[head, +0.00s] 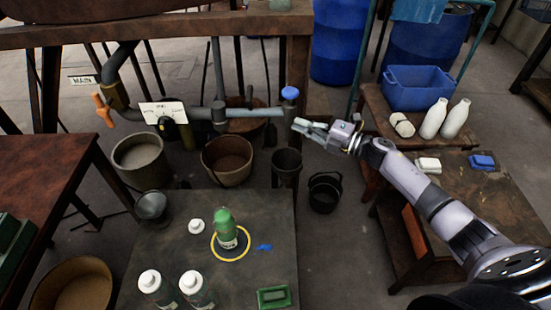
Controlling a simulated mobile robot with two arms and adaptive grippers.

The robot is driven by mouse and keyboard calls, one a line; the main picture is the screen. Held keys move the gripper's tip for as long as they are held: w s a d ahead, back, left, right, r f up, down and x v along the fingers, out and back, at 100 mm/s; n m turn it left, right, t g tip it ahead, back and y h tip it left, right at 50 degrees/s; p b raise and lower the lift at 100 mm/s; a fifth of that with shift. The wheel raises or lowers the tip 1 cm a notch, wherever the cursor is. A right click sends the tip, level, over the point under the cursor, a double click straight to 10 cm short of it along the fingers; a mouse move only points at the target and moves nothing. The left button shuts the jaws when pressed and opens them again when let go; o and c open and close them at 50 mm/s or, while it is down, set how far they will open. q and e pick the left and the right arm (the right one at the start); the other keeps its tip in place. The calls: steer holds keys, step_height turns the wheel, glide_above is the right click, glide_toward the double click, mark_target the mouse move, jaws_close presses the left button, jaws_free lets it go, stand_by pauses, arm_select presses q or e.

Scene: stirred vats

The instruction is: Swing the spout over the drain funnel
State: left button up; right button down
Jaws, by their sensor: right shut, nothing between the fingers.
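The spout (255,113) is a grey horizontal pipe running right from a pivot fitting (219,115), with a blue knob (290,93) at its far end. A dark grey tapered vessel (287,164), which may be the drain funnel, stands below the spout's end in the picture. I cannot tell whether the outlet is exactly over it. My right gripper (299,128) is shut and empty, just right of and slightly below the spout's end. It looks close to the pipe, but I cannot tell whether they touch. My left gripper is not in view.
A rusty bucket (228,158) and a larger vat (140,160) stand left of the dark vessel; a black pail (324,192) stands right. An orange-handled valve (103,108) is at the left. The front table (265,210) holds bottles. A blue crate (418,86) is at the right.

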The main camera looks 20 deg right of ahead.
steer(key=shift+s+d, duration=0.1)
steer(key=shift+s, duration=0.1)
steer(key=v, duration=1.1)
steer(key=shift+s+d, duration=0.25)
